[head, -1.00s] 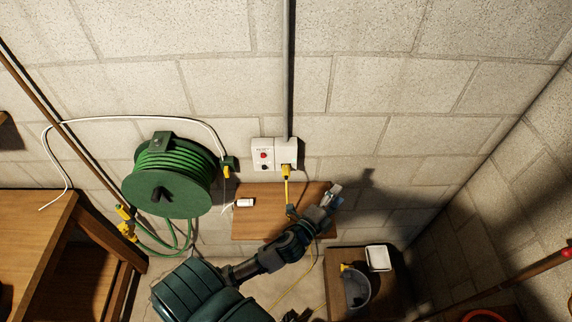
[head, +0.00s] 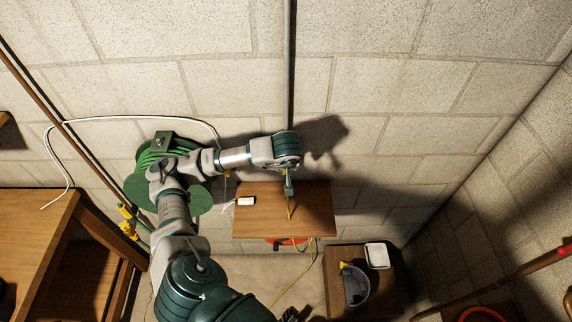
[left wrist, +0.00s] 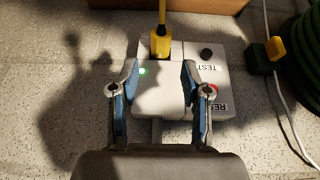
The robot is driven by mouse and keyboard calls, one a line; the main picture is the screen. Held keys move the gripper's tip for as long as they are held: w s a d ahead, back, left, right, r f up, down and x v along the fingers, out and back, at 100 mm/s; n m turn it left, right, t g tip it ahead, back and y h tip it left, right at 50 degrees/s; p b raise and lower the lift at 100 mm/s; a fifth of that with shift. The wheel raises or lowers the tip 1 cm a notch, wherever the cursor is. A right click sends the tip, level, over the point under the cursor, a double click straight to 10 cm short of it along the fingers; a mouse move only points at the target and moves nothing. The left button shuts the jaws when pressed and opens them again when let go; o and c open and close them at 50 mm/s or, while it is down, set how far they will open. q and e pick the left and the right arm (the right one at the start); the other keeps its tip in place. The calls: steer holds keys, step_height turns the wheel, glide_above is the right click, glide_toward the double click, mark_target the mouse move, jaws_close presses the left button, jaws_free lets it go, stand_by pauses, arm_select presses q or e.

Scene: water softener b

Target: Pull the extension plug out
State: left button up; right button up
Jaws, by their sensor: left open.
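The yellow extension plug (left wrist: 160,43) sits in the white outlet box (left wrist: 218,97) on the wall. In the left wrist view its yellow cord (left wrist: 162,12) leads off the top edge. My left gripper (left wrist: 160,72) is open and empty, with its fingers over the box and the plug just beyond and between the fingertips. The fingers do not close around the plug. In the head view my left gripper (head: 289,182) and wrist hide the outlet and plug; the yellow cord (head: 290,208) hangs below. My right gripper does not show clearly.
A green hose reel (head: 147,170) hangs left of the outlet, partly behind my arm. A wooden shelf (head: 265,222) lies below, with a white bottle (head: 245,201). The wall right of my wrist is clear.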

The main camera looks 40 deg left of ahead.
arm_select(q)
steer(key=b+x, duration=0.5)
steer(key=x, duration=0.3)
steer(key=shift+a+f, duration=0.25)
steer(key=shift+r, duration=0.35)
steer(key=c, duration=0.4)
steer(key=shift+w+r, duration=0.1)
jaws_close()
steer(key=shift+s+d, duration=0.25)
steer(key=s+d, duration=0.1)
steer(key=s, duration=0.1)
steer(key=s+d, duration=0.2)
steer(key=shift+d, duration=0.1)
